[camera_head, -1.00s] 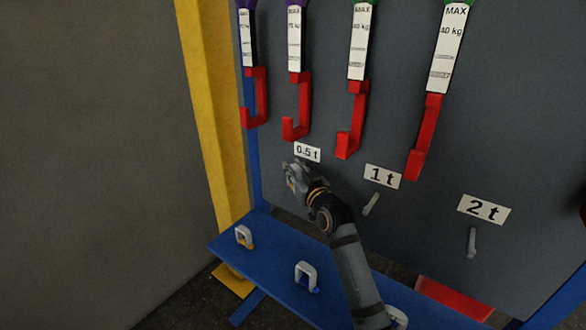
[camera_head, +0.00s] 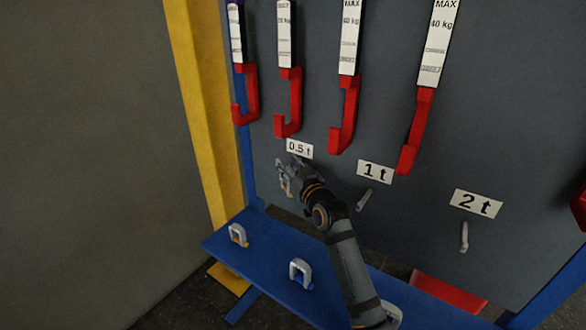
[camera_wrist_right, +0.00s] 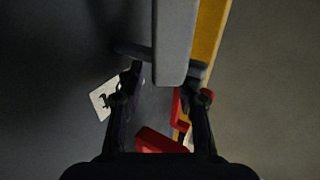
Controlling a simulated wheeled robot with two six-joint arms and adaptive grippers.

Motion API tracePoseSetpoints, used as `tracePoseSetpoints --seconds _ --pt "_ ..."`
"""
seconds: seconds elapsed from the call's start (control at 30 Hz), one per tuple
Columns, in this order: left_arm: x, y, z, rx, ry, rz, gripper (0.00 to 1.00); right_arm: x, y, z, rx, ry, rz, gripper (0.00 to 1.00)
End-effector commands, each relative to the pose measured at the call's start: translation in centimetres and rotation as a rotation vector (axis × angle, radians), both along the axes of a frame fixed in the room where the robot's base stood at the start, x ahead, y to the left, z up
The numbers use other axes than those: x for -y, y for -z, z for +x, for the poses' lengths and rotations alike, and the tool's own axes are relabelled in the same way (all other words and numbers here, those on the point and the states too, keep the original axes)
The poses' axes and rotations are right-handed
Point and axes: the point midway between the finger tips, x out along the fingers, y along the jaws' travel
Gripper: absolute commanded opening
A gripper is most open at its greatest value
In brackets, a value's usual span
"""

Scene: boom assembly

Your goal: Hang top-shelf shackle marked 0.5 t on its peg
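My right gripper (camera_head: 289,177) is at the board just below the 0.5 t label (camera_head: 299,148). It is shut on a small grey shackle (camera_head: 285,187), which hangs below the fingertips. In the right wrist view the shackle is a pale grey bar (camera_wrist_right: 175,40) between the two fingers (camera_wrist_right: 170,85). A dark rod (camera_wrist_right: 130,50), apparently the peg, meets the bar from the board side. A grey end shows past the bar's other side. I cannot tell whether the shackle is around the peg or beside it. My left gripper is not in view.
The blue shelf (camera_head: 265,262) below holds a left shackle (camera_head: 238,235), a middle shackle (camera_head: 300,272) and one (camera_head: 391,313) partly behind my arm. The 1 t peg (camera_head: 364,199) and 2 t peg (camera_head: 464,236) are bare. Red hooks (camera_head: 345,115) hang above. A yellow post (camera_head: 205,100) stands left.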

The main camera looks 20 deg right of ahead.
Motion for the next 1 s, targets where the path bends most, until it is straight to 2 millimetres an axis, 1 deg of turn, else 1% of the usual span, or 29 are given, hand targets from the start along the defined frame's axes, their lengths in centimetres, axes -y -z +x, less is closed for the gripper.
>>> tracePoseSetpoints --seconds 0.03,0.07,0.17,0.3,0.4,0.53,0.6,0.7,1.0 --pt "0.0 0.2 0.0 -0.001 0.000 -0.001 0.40 0.0 2.5 -0.5 -0.051 -0.003 -0.005 0.49" --pt "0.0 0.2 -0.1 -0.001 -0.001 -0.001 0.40 0.1 2.5 -0.9 -0.050 -0.003 -0.006 0.49" --pt "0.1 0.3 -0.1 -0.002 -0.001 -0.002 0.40 0.3 2.3 -2.9 -0.046 -0.002 -0.007 0.49" --pt "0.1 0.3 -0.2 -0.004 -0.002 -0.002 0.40 0.9 1.9 -6.4 -0.034 0.001 -0.010 0.49" --pt "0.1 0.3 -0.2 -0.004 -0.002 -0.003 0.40 1.3 1.5 -8.7 -0.023 0.002 -0.011 0.49" --pt "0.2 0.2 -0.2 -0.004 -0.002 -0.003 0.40 1.5 1.0 -10.9 -0.012 0.003 -0.010 0.49" --pt "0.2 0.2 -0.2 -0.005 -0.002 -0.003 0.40 1.6 0.7 -11.6 -0.006 0.002 -0.007 0.49" --pt "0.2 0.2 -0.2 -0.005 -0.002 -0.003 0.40 1.6 0.5 -12.1 -0.002 0.002 -0.004 0.49" --pt "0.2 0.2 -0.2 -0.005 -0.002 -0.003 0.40 1.6 0.3 -12.1 0.001 0.002 -0.002 0.49"
